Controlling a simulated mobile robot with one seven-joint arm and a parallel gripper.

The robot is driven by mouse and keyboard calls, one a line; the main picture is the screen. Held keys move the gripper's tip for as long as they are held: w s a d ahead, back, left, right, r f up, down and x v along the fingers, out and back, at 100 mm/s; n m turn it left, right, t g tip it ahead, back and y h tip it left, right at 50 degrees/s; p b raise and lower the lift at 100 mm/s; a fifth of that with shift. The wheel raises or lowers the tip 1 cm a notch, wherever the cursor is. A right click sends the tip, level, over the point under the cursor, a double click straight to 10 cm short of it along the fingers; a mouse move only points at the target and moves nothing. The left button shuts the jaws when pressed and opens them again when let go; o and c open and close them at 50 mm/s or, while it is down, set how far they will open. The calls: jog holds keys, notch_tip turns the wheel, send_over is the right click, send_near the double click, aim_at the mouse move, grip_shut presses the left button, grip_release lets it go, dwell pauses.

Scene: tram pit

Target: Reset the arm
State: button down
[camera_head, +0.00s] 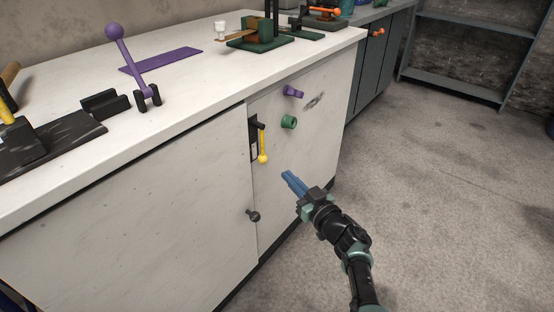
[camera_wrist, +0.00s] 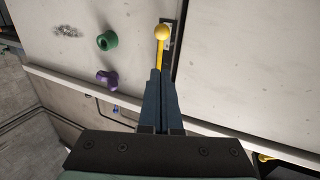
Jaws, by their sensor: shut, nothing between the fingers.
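My arm reaches up from the lower right in the head view. My gripper (camera_head: 288,176) has blue fingers, shut and empty. It is in front of the white cabinet's face, below and right of the yellow lever (camera_head: 262,146). In the wrist view my gripper (camera_wrist: 155,75) shows with its fingers together. The yellow lever (camera_wrist: 161,45) appears just past the fingertips there; I cannot tell whether they touch. In the head view the lever hangs down from its dark mount, its ball end lowest.
A green knob (camera_head: 289,122), a purple knob (camera_head: 293,92) and a black knob (camera_head: 253,216) stick out from the white cabinet (camera_head: 160,215). A purple lever (camera_head: 129,60) and a green stand (camera_head: 262,42) are on its top. The concrete floor (camera_head: 440,170) at right is clear.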

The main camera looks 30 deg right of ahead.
jog(key=shift+s+d+p, duration=0.25)
jog(key=shift+s+d, duration=0.1)
jog(key=shift+s, duration=0.35)
jog(key=shift+s+d+p, duration=0.2)
jog(key=shift+s+d, duration=0.1)
jog(key=shift+s, duration=0.4)
jog(key=shift+s+d+p, duration=0.25)
jog(key=shift+s+d, duration=0.1)
jog(key=shift+s, duration=0.35)
